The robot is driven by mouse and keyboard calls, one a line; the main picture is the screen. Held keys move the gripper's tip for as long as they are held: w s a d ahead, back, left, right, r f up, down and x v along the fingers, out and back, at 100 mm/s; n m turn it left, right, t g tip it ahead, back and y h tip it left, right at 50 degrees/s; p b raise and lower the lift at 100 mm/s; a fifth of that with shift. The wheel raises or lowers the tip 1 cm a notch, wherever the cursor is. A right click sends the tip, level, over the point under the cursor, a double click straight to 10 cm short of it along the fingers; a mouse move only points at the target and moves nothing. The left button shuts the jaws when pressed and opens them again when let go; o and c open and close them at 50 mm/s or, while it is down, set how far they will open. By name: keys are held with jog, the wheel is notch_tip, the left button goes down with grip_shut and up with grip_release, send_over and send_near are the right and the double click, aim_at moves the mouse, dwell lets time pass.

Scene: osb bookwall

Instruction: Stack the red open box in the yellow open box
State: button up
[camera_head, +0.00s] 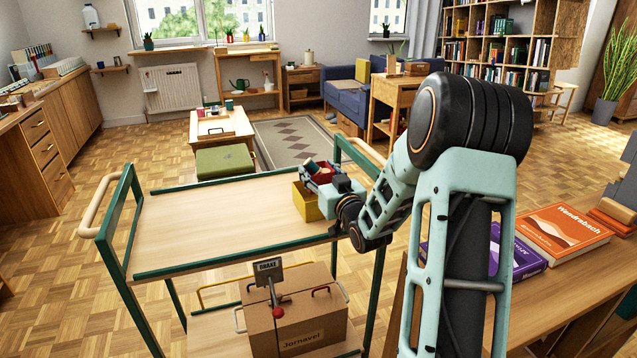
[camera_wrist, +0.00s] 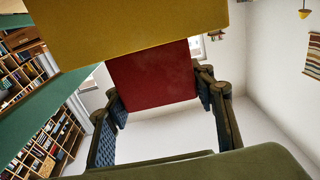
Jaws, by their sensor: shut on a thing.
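The yellow open box (camera_head: 305,205) stands on the top shelf of the green-framed cart, near its right end. The red open box (camera_head: 323,176) is at the yellow box's top, mostly hidden by my gripper (camera_head: 320,172). In the wrist view the red box (camera_wrist: 152,78) sits between my two fingers (camera_wrist: 157,90), which are shut on it. The yellow box (camera_wrist: 130,28) covers one edge of the red box there. I cannot tell whether that edge is inside the yellow box or only behind it.
The cart top (camera_head: 220,220) is otherwise bare, with a raised green rim. A cardboard box (camera_head: 295,320) stands on its lower shelf. Books (camera_head: 560,235) lie on the table at right. A green stool (camera_head: 225,162) stands behind the cart.

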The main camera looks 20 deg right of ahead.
aim_at(318, 183)
notch_tip(318, 183, down, 3)
jog(key=shift+r+b, duration=0.1)
jog(key=shift+b, duration=0.2)
jog(key=shift+f+b, duration=0.35)
jog(key=shift+b, duration=0.05)
jog(key=shift+f+b, duration=0.3)
jog(key=shift+b, duration=0.1)
jog(key=o, duration=1.1)
jog(key=shift+r, duration=0.1)
